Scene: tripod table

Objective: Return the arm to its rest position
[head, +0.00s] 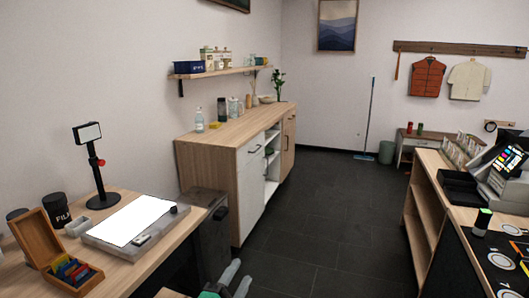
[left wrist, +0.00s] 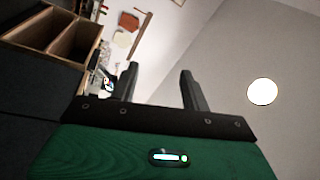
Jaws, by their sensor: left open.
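My left gripper (head: 237,277) shows at the bottom edge of the head view, low over the dark floor. Its two grey fingers stand apart with nothing between them. In the left wrist view the left gripper (left wrist: 158,72) is open and empty, its dark fingers seen against the wall and ceiling. Most of my left arm is outside the head view. My right gripper is in neither view.
A wooden table (head: 150,258) at left bears a light panel (head: 132,218), a phone stand (head: 98,170) and a wooden box (head: 52,245). A sideboard (head: 215,180) stands behind. A counter (head: 440,230) is at right. Dark floor (head: 340,200) between is clear.

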